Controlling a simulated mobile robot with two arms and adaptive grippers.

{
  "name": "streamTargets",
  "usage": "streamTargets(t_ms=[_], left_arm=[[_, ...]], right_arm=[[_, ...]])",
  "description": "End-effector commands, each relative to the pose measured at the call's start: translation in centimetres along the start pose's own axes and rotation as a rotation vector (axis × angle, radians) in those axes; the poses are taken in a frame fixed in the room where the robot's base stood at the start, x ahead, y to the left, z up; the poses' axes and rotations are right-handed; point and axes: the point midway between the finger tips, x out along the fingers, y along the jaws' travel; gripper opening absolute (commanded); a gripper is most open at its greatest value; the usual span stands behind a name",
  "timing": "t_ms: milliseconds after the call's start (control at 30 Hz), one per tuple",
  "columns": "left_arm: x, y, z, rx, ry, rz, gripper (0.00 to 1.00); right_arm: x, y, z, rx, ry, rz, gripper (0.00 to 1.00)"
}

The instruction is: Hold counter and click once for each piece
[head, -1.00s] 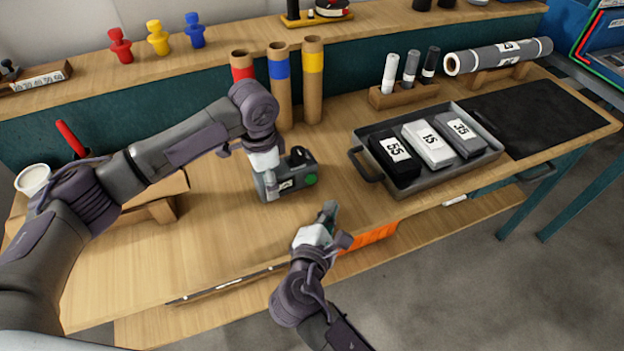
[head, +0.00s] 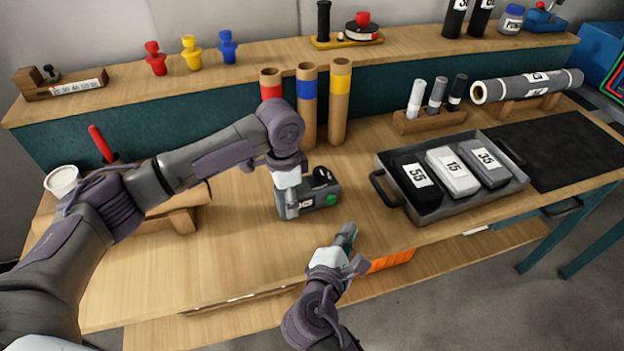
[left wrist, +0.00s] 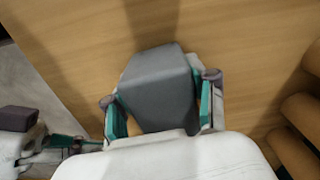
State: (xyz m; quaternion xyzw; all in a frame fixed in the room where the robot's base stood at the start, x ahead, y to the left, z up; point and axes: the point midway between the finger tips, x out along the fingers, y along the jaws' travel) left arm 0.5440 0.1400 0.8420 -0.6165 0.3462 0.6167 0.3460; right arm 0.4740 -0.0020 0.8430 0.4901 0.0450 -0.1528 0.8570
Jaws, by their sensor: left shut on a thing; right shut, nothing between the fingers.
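The counter (head: 320,200) is a small grey box with a black knob, a green button and a white number label too small to read surely. It is at the middle of the bench in the head view. My left gripper (head: 289,197) is shut on it from above. In the left wrist view the counter's grey body (left wrist: 160,88) sits between the two green-padded fingers. I cannot tell if it touches the bench. My right gripper (head: 348,234) is shut and empty, in front of the counter to its lower right, apart from it. It shows at the left wrist view's lower left.
A grey tray (head: 455,207) with blocks labelled 55, 15 and 35 stands to the right. Cardboard tubes (head: 340,100) with red, blue and yellow bands stand behind the counter. Red, yellow and blue pawn-like figures (head: 191,52) stand on the shelf.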

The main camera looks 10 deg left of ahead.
Motion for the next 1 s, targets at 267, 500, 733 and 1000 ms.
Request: streamTargets(t_ms=[267,500,733,1000], left_arm=[[0.0,0.0,0.0,0.000,0.000,-0.001,0.62],[0.0,0.0,0.0,0.000,0.000,0.000,0.86],[-0.1,0.0,0.0,0.000,0.000,0.000,0.86],[-3.6,-0.1,-0.1,0.001,0.004,-0.003,0.86]], right_arm=[[0.0,0.0,0.0,0.000,0.000,0.000,0.00],[0.0,0.0,0.0,0.000,0.000,0.000,0.00],[0.0,0.0,0.0,0.000,0.000,0.000,0.00],[0.0,0.0,0.0,0.000,0.000,0.000,0.00]])
